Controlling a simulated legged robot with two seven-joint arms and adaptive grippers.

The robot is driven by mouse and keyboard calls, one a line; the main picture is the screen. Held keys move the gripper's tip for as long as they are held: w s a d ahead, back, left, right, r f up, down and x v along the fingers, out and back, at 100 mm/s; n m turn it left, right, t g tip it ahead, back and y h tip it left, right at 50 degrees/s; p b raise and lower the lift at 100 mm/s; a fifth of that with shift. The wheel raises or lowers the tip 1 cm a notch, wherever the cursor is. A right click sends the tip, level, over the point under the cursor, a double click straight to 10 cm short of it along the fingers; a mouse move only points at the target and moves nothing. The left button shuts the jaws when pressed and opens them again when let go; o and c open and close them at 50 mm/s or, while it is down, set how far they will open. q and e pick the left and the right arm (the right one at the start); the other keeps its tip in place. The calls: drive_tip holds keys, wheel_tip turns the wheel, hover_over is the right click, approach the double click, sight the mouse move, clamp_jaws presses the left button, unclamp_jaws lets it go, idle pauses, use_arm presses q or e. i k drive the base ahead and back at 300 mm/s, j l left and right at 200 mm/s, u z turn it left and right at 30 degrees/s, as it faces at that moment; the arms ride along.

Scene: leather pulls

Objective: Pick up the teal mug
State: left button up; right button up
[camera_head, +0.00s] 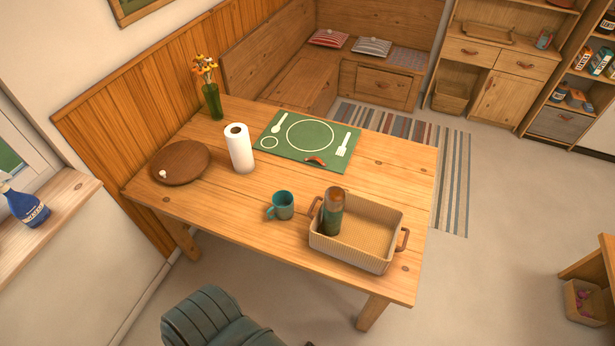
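The teal mug (283,205) stands upright on the wooden table (390,170), near its front edge. Its handle points to the left and toward the front. It is just left of a woven basket with side handles (350,257), with a small gap between them. Neither of my grippers shows in the head view.
A bottle (332,212) stands in the basket. A paper roll (239,148), a round wooden board (180,162), a green placemat (325,130) and a flower vase (212,101) are farther back. A dark green chair (215,318) stands in front. Table space left of the mug is clear.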

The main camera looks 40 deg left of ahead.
sight(283, 201)
drive_tip(key=u, duration=1.6)
